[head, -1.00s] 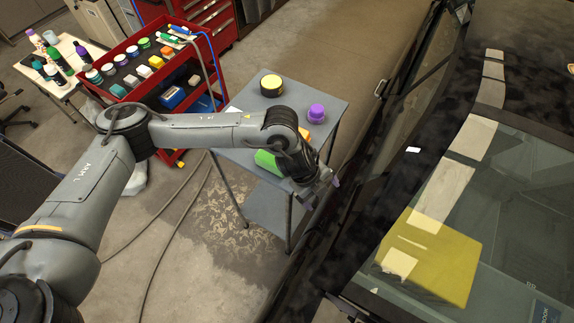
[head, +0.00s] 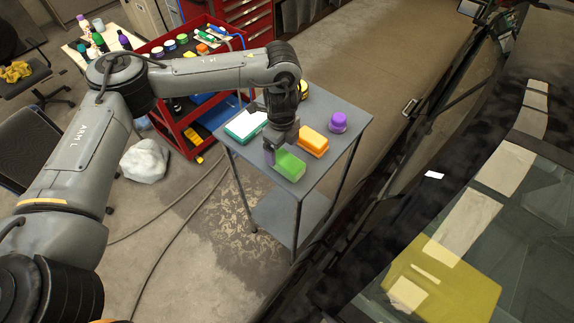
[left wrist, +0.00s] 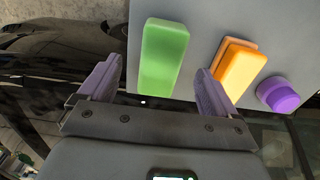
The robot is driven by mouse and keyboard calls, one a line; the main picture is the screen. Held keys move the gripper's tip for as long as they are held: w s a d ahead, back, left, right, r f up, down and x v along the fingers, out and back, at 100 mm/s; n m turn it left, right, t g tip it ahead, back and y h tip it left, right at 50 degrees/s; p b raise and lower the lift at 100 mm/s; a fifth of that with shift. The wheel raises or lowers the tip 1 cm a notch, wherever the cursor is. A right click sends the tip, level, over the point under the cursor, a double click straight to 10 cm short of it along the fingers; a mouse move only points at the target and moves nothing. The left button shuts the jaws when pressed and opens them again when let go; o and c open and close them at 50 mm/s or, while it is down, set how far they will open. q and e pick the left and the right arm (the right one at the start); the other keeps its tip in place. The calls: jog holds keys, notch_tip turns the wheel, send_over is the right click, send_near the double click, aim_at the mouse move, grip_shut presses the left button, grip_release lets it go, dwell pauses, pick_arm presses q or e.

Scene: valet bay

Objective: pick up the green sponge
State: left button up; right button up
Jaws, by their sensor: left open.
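The green sponge (head: 290,166) is a block lying on the grey cart top (head: 338,104), near its front edge in the head view. My left gripper (head: 279,150) is pointed down over it, open and empty, and partly covers it. In the left wrist view the green sponge (left wrist: 165,57) lies ahead, between the lines of the two spread purple fingers (left wrist: 157,84). I cannot tell exactly how high the fingers are above the cart top. My right gripper is not in view.
An orange block (head: 313,141) lies close to the right of the sponge, with a purple round item (head: 338,122) beyond it. A teal and white block (head: 245,126) lies left of it. A yellow tin (head: 303,90) stands behind my wrist. The car (head: 435,175) is at right.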

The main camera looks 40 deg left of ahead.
aim_at(282, 156)
pick_arm(q)
jog(key=shift+w+a+f+p, duration=0.1)
jog(key=shift+f+p, duration=0.2)
jog(key=shift+f, duration=1.15)
jog(key=shift+a+f+p, duration=0.1)
jog(key=shift+f+p, duration=0.15)
jog(key=shift+f, duration=1.15)
jog(key=shift+c, duration=0.3)
jog(key=c, duration=1)
